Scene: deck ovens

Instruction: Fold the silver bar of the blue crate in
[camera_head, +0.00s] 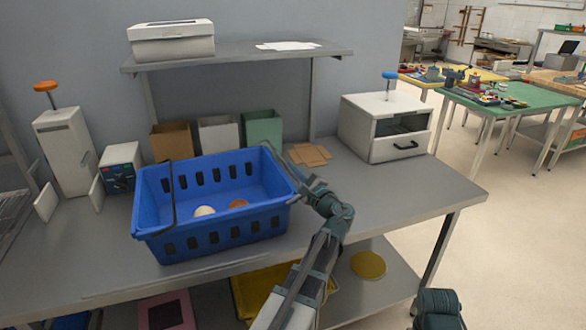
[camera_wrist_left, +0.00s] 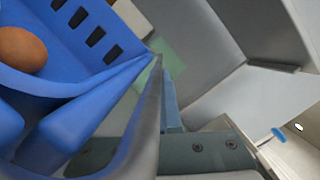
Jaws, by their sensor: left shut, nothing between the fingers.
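The blue crate (camera_head: 215,232) stands on the grey table with a pale round item (camera_head: 204,211) and a brown one (camera_head: 238,203) inside. A thin dark-looking bar (camera_head: 172,190) shows at its left end, over the rim. Another thin bar (camera_head: 275,158) runs along its right end, partly hidden by my gripper. My left gripper (camera_head: 299,178) is shut and empty at the crate's right end, close to the rim. In the left wrist view, the crate's slotted wall (camera_wrist_left: 95,45) and a brown item (camera_wrist_left: 21,48) are left of the fingers. I cannot tell whether the fingers touch the bar.
Several open boxes (camera_head: 218,134) stand behind the crate. A white drawer unit (camera_head: 386,128) stands to the right, and a small panelled device (camera_head: 121,168) to the left. A shelf (camera_head: 240,54) hangs above. The tabletop at right front (camera_head: 410,195) is clear.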

